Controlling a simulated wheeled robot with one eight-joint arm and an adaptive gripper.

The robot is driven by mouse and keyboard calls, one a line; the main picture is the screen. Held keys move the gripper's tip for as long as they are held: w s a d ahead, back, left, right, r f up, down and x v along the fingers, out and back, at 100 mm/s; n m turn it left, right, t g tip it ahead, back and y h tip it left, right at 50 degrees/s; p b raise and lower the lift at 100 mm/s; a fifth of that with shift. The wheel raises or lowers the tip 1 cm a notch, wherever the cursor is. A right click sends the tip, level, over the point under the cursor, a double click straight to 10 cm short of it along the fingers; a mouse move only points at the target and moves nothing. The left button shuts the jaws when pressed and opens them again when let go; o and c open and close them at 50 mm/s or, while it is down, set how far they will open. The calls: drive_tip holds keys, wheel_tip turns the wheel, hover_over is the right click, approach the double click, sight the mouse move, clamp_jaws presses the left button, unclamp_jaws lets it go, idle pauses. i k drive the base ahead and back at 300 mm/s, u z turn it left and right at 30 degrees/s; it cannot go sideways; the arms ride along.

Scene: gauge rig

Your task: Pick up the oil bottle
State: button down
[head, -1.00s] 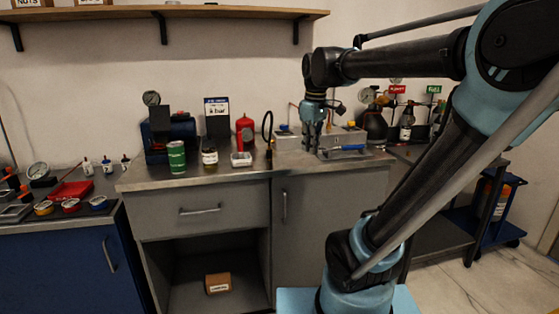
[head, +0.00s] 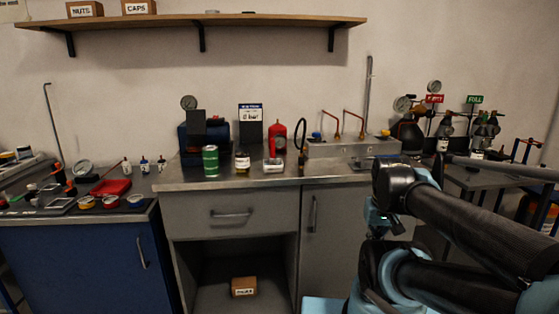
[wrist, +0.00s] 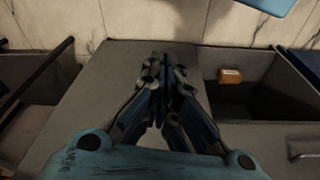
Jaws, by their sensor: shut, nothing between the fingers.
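My gripper (wrist: 160,65) is shut and empty in the wrist view, its fingertips together over the grey cabinet front. In the head view only a small part of it shows, beneath my dark wrist. No bottle is near the fingers. On the counter stands a small jar-like bottle (head: 242,162) with yellowish contents and a pale label, between a green can (head: 210,160) and a white tray (head: 273,165). A red bottle (head: 277,138) stands behind the tray. I cannot read which one is the oil bottle.
Small white dropper bottles (head: 144,165) stand on the left blue cabinet near a red tray (head: 110,187). A cardboard box (head: 244,286) sits in the open lower shelf. The counter's front edge is clear.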

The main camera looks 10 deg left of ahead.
sight(242, 151)
drive_tip(key=u, duration=1.3)
